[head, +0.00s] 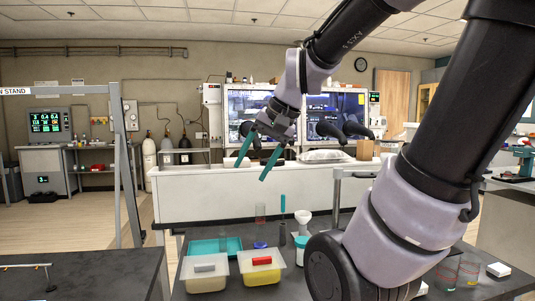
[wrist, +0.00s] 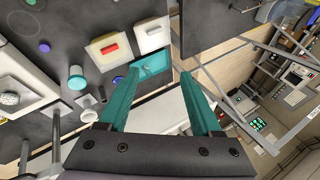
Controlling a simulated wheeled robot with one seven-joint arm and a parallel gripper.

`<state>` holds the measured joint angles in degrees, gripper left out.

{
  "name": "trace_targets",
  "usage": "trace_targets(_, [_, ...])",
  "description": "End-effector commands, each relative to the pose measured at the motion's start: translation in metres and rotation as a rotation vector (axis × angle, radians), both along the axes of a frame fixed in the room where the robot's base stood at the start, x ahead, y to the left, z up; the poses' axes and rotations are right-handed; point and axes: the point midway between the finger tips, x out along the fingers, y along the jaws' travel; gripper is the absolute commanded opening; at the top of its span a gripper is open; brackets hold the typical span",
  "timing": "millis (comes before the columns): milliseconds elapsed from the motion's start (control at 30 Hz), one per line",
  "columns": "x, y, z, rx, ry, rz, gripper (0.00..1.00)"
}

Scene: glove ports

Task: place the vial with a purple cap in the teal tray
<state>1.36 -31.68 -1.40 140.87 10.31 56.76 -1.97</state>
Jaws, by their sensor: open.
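The teal tray (head: 230,240) lies on the dark bench behind two lidded boxes. In the wrist view the tray (wrist: 158,60) shows between my fingertips, at a distance, with a small pale item in it. A blue-purple cap (head: 260,245) shows behind the red-handled box in the head view; its body is hidden. In the wrist view a round purple top (wrist: 43,46) lies left of that box. I cannot tell which purple top is the vial's. My gripper (head: 252,172) is open and empty, high above the bench; its fingers also show in the wrist view (wrist: 160,71).
A box with a grey handle (head: 205,268) and a yellow box with a red handle (head: 262,271) stand at the front. My arm hides the bench's right part.

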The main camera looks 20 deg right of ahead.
Motion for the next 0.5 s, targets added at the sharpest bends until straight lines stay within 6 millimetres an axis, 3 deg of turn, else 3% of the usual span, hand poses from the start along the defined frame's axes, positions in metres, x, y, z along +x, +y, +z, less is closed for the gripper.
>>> trace_targets(200, [-0.024, -0.017, 0.022, -0.173, -0.169, 0.054, 0.66])
trace_targets(500, [-0.028, -0.022, 0.027, -0.217, -0.207, 0.064, 0.66])
